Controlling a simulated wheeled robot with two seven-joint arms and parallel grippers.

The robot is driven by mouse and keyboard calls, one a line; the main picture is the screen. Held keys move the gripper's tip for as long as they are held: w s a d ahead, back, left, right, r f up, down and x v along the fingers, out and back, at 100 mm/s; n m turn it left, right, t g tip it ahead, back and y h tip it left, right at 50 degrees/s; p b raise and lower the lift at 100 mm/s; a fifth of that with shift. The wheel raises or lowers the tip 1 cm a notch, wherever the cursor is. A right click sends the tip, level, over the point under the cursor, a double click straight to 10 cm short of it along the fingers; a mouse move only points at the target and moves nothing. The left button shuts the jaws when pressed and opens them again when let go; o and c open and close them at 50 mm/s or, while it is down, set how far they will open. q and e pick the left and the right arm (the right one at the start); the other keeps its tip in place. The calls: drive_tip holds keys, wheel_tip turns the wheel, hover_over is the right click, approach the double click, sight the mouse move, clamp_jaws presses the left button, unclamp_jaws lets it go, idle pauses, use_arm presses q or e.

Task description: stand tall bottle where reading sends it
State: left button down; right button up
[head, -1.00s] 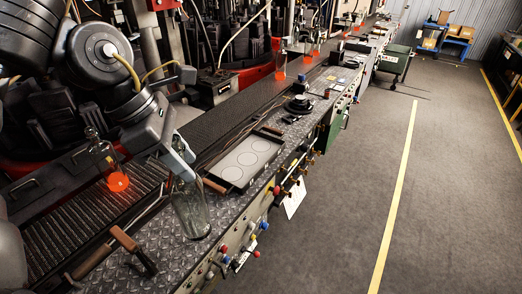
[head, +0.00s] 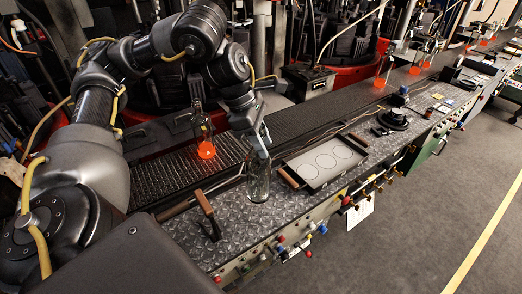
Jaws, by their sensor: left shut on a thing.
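The tall bottle (head: 258,182) is clear glass and upright over the diamond-plate ledge, just left of the tray. My left gripper (head: 261,144) is shut on its upper part. I cannot tell whether the bottle's base touches the plate. A white tray (head: 303,176) with a dark rim, wooden handles and three marked circles in a row lies to the right, empty. My right gripper is not in view.
A bottle with a glowing orange base (head: 206,149) stands on the conveyor (head: 170,165) behind; several more stand farther right. A wooden-handled tool (head: 207,215) lies left of the held bottle. Knobs line the ledge's front. Bare plate lies between tray and device.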

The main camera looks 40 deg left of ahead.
use_arm(q)
drive_tip(key=f, duration=0.1)
drive_tip(key=w+a+f, duration=0.1)
drive_tip(key=a+f, duration=0.1)
drive_tip(key=shift+w, duration=0.35)
drive_tip(key=shift+w+a+f, duration=0.1)
drive_tip(key=shift+f, duration=0.15)
drive_tip(key=shift+w+a+f, duration=0.1)
drive_tip(key=shift+f, duration=0.75)
drive_tip(key=shift+w+a+f, duration=0.1)
drive_tip(key=shift+f, duration=0.7)
drive_tip(key=shift+s, duration=0.1)
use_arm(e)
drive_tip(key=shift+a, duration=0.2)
use_arm(q)
drive_tip(key=shift+d+f, duration=0.1)
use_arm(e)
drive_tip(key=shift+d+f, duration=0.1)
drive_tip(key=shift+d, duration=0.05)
use_arm(q)
drive_tip(key=c, duration=1)
unclamp_jaws()
drive_tip(key=shift+f, duration=0.1)
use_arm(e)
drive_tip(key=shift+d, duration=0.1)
